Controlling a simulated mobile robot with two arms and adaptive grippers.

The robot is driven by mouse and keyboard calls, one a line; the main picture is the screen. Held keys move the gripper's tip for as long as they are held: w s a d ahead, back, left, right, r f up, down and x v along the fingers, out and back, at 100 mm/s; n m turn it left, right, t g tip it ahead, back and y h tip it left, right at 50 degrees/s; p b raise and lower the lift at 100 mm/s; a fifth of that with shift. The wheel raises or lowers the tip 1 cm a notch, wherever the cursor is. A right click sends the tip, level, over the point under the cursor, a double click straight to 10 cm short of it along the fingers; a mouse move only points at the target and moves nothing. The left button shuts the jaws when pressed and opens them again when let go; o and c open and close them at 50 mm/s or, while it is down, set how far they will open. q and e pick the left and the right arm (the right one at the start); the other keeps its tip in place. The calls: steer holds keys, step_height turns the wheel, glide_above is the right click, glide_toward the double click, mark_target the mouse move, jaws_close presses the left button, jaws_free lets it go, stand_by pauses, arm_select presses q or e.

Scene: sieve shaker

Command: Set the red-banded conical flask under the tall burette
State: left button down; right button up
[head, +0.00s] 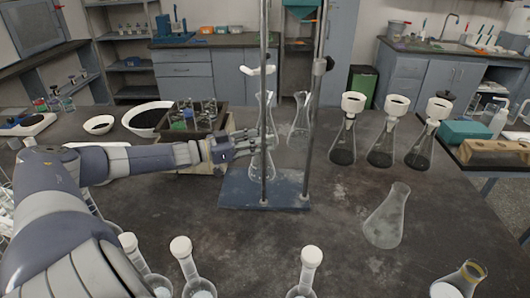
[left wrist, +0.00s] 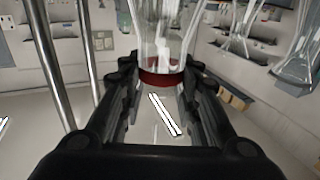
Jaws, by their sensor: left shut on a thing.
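In the left wrist view the conical flask with a red band (left wrist: 161,78) is between the fingers of my left gripper (left wrist: 158,95), which is shut on it. In the head view my left gripper (head: 248,146) reaches in from the left to a stand with a blue base (head: 235,190). Clear glass shows at its fingertips, partly behind a metal rod (head: 264,40); the red band cannot be made out there. A second rod (head: 314,100) rises on the right, and a white clamp (head: 257,70) sits higher up. I cannot clearly pick out the burette.
A clear flask (head: 300,122) stands behind the stand. Several flasks with white funnels (head: 344,140) stand at right, and a tilted-looking flask (head: 386,220) is nearer. White-capped glassware (head: 310,258) lines the front. A rack (head: 200,115) is behind my gripper.

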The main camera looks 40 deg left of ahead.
arm_select(q)
steer(key=shift+w+d, duration=0.25)
steer(key=shift+w, duration=0.3)
steer(key=shift+f, duration=0.1)
step_height(320, 180, down, 3)
steer(key=shift+f, duration=0.15)
steer(key=shift+d, duration=0.1)
steer(key=c, duration=1.2)
jaws_free()
steer(key=shift+f, duration=0.1)
